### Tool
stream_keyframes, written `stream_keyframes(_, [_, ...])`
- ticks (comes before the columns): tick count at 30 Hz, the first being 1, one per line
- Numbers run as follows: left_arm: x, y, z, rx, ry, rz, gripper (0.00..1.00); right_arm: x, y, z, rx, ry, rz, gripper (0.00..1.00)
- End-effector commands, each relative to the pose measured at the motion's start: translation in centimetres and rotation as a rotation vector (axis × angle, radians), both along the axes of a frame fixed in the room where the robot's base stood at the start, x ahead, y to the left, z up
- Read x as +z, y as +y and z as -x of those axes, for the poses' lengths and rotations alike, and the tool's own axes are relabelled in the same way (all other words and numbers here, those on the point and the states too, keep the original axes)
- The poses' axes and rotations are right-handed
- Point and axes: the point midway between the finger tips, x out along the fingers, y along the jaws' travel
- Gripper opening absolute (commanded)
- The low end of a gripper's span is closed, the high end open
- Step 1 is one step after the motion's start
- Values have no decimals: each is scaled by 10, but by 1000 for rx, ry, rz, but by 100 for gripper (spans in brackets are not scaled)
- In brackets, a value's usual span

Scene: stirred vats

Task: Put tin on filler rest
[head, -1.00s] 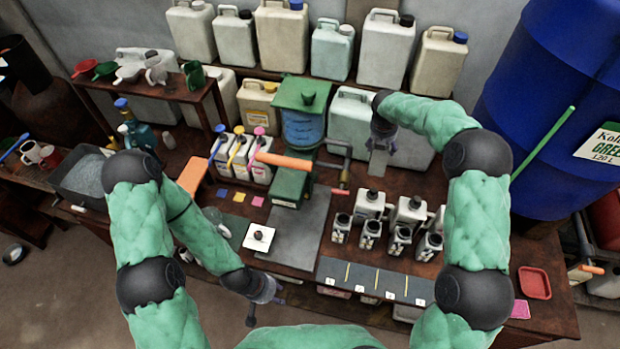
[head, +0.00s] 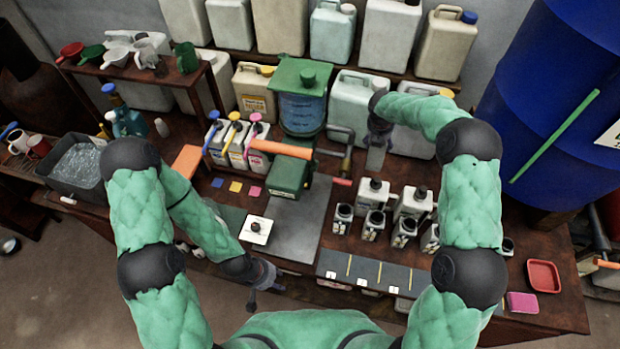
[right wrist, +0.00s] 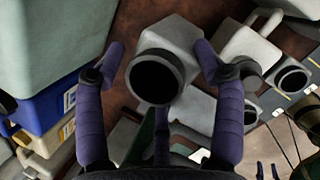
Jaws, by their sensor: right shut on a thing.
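A grey tin (head: 376,158) with a dark round opening is held in my right gripper (head: 379,132), above the back of the bench. In the right wrist view the tin (right wrist: 178,38) sits between the two fingers of that gripper (right wrist: 160,58), its opening facing the camera. The filler (head: 303,112) has a green lid, a blue tank, an orange lever and a green body; it stands left of the tin, which is apart from it. I cannot tell which part is its rest. My left gripper (head: 268,279) is low at the bench's front edge, its jaws unclear.
Several open grey tins (head: 374,224) and black-capped bottles (head: 413,201) stand right of centre. A dark marked mat (head: 364,272) lies at the front edge. A white square with a dark knob (head: 256,230) lies left of the bare grey plate (head: 303,222). Jerrycans line the back.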

Motion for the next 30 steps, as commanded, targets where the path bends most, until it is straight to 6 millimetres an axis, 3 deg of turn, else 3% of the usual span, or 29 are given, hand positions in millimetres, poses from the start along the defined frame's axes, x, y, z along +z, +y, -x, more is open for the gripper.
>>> stream_keyframes(1, [-11,0,0,0,0,0,40,-18,0,0,-1,1,0,13])
stream_keyframes(6, [-23,0,0,0,1,0,40,-43,0,0,1,-1,0,13])
stream_keyframes(14, [-25,0,0,0,0,0,40,-53,0,0,-1,0,0,13])
stream_keyframes(24, [-32,0,0,0,0,0,40,-105,0,0,1,0,0,13])
stream_keyframes(30, [-33,0,0,0,0,0,40,-121,0,0,-1,-1,0,13])
